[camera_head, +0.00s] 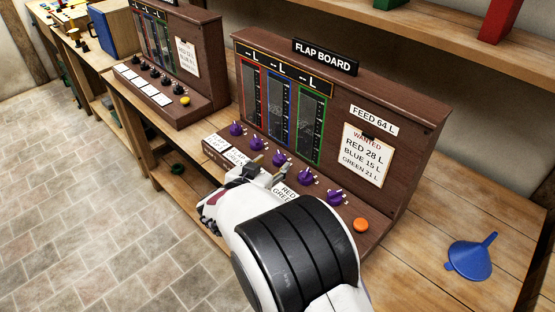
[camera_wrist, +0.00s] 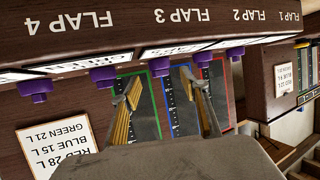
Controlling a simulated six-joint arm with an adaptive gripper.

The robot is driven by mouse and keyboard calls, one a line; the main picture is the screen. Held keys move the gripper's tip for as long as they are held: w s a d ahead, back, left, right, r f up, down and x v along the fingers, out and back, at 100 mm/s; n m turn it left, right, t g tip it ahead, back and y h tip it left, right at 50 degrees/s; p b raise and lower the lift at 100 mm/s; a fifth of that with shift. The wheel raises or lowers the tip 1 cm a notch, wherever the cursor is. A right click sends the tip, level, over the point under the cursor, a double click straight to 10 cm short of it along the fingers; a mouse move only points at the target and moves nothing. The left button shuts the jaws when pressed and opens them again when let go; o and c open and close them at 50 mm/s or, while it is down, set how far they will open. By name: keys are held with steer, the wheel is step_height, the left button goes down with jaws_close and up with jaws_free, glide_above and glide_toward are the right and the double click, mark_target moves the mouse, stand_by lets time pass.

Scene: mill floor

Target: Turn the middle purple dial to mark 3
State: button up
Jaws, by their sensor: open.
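The flap board (camera_head: 415,125) is a dark brown panel with a row of several purple dials along its sloped lower front. The middle purple dial (camera_head: 279,159) stands just beyond my gripper (camera_head: 269,166) in the head view. In the wrist view, which is upside down, the middle dial (camera_wrist: 160,67) appears between the two spread fingers of my gripper (camera_wrist: 160,83), near their tips. The fingers are open and empty. I cannot tell whether they touch the dial. Its mark numbers and pointer are not readable. My gripper and arm cover part of the label strip.
Neighbouring purple dials (camera_head: 306,175) sit close on both sides. An orange button (camera_head: 361,225) is at the board's right end. A blue funnel (camera_head: 470,257) lies on the bench at right. Another panel with black knobs and a yellow button (camera_head: 185,100) stands at left.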

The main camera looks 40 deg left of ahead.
mark_target(278, 159)
steer(key=shift+x, duration=2.6)
steer(key=c, duration=1.1)
